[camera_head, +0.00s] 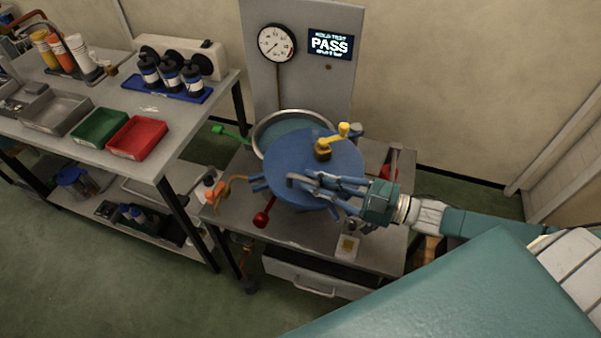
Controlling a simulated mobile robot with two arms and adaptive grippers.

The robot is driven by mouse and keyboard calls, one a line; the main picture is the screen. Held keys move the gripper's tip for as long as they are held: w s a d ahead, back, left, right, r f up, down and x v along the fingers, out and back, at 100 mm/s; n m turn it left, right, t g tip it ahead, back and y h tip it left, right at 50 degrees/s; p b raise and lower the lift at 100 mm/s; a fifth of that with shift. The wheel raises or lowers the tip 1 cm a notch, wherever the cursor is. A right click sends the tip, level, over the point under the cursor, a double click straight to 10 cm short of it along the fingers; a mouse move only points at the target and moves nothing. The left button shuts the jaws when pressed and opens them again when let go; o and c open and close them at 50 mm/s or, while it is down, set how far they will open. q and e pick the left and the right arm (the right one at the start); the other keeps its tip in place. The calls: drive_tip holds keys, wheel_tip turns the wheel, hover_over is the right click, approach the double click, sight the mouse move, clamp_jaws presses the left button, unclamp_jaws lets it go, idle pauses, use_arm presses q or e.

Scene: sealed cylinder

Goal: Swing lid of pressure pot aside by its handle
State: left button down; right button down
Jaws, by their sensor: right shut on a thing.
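The pressure pot (268,121) stands on a grey steel bench, its metal rim and bluish inside showing at the back left. Its round blue lid (335,152) is offset toward the front right of the pot and covers only part of the opening. A yellow lever on a brass fitting (323,149) stands on the lid. My right gripper (305,183) reaches in from the right over the front of the lid and is shut on the lid's handle, which its fingers largely hide. My left gripper is not in view.
Behind the pot, a panel carries a gauge (277,43) and a screen (331,44) reading PASS. Green and red (260,219) knobbed levers stick out around the pot. A left table holds a red tray (137,137), a green tray and bottles.

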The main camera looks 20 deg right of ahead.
sight(325, 200)
drive_tip(key=shift+s+d+f+g+y, duration=0.1)
drive_tip(key=shift+s+d+g+y, duration=0.1)
drive_tip(key=shift+s+g+y, duration=0.3)
drive_tip(key=shift+s+d+n, duration=0.25)
drive_tip(key=shift+s+n, duration=0.15)
drive_tip(key=shift+s+d+b, duration=0.15)
drive_tip(key=shift+s+b, duration=0.05)
drive_tip(key=shift+b, duration=0.1)
drive_tip(key=shift+s+d+g, duration=0.1)
drive_tip(key=shift+s+g, duration=0.1)
drive_tip(key=shift+g, duration=0.1)
drive_tip(key=c, duration=1.8)
unclamp_jaws()
drive_tip(key=shift+o, duration=0.2)
drive_tip(key=shift+s+r, duration=0.1)
drive_tip(key=shift+r, duration=0.1)
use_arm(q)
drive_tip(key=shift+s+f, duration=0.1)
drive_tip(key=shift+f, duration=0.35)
